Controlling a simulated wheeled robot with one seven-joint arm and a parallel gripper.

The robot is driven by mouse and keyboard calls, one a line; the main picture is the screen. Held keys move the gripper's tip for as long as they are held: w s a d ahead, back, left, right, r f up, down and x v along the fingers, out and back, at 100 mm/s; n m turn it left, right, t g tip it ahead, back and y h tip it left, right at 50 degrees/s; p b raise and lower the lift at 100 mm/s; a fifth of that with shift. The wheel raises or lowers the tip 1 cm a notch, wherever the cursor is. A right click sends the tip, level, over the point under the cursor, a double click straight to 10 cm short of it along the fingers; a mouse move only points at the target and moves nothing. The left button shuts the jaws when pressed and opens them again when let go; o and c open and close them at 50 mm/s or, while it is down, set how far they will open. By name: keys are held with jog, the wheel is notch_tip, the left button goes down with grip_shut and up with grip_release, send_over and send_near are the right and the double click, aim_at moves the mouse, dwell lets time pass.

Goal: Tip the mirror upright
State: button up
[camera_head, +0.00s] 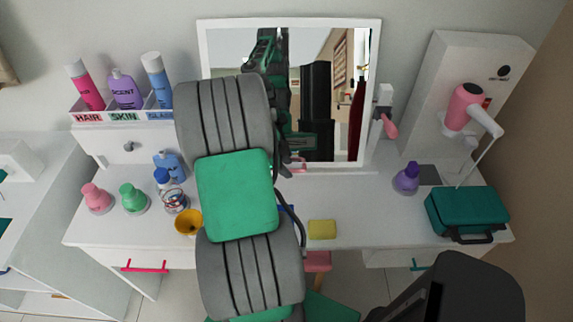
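The mirror (345,95) is a wide rectangle in a white frame. It stands at the back of the white dressing table (345,200), in front of the wall. Its top edge looks wider than its bottom edge; from this one view I cannot tell how far it tilts. My grey and green arm covers its lower left part. The glass reflects my arm, a dark upright shape and part of the room. My gripper is hidden behind my arm, so I cannot see its fingers or whether it touches the mirror.
Bottles stand in a labelled rack (122,113) at left. Below are a pink bottle (96,198), a green bottle (133,198) and a yellow cup (188,222). Right are a yellow sponge (322,229), purple bottle (407,178), teal case (467,212) and pink hairdryer (464,106).

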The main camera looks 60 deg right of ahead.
jog(key=shift+s+d+f, duration=0.1)
jog(key=shift+d+f, duration=0.05)
jog(key=shift+f, duration=0.25)
grip_shut()
